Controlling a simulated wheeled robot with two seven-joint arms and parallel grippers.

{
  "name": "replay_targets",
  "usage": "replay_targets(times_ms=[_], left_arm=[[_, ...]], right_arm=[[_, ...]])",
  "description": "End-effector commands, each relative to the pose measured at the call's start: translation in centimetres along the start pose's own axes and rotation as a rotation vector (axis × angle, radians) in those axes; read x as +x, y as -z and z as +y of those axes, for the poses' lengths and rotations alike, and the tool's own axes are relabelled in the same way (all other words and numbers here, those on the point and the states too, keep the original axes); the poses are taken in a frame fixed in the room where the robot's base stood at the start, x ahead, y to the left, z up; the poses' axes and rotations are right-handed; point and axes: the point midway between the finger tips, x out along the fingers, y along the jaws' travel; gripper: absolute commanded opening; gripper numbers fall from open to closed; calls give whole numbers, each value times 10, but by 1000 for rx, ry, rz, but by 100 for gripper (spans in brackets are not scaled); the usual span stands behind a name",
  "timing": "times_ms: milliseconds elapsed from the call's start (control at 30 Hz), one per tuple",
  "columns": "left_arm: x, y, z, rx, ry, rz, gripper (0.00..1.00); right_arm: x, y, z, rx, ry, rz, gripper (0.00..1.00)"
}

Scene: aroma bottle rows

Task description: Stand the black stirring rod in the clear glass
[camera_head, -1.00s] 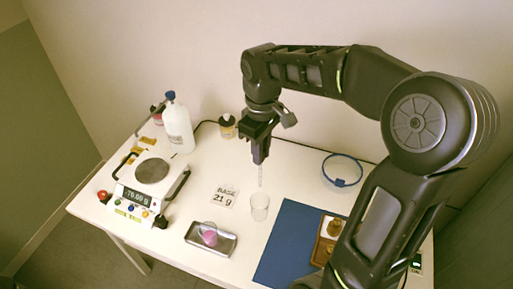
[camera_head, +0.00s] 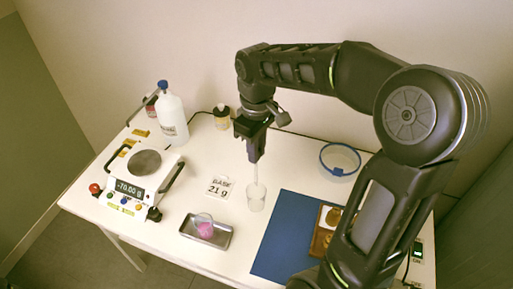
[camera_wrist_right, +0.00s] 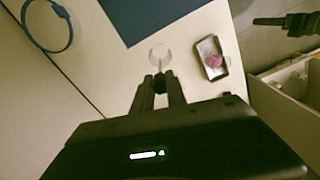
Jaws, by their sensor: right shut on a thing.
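My right gripper (camera_head: 254,158) is shut on the stirring rod (camera_head: 257,173), which hangs nearly upright below the fingers. Its shaft looks pale and see-through; in the right wrist view a dark top end (camera_wrist_right: 160,83) sits between the fingertips. The clear glass (camera_head: 257,200) stands upright on the table under the rod. The rod's lower end overlaps the glass mouth in both views; how deep it reaches is unclear. The glass also shows in the right wrist view (camera_wrist_right: 160,51). A dark shape (camera_wrist_right: 288,22) there may be my left gripper; its jaws cannot be made out.
A metal tray (camera_head: 190,232) with a pink item (camera_head: 205,230) lies left of the glass, near a "BASE 21 g" card (camera_head: 219,187). A blue mat (camera_head: 275,250) is to the right.

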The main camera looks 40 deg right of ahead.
Motion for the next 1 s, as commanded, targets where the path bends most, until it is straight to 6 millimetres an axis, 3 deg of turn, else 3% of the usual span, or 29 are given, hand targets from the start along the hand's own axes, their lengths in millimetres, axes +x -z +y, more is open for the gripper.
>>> replay_targets(times_ms=[1000], left_arm=[[59,5,-20,7,-11,11,66]], right_arm=[[90,0,0,0,0,-1,0]])
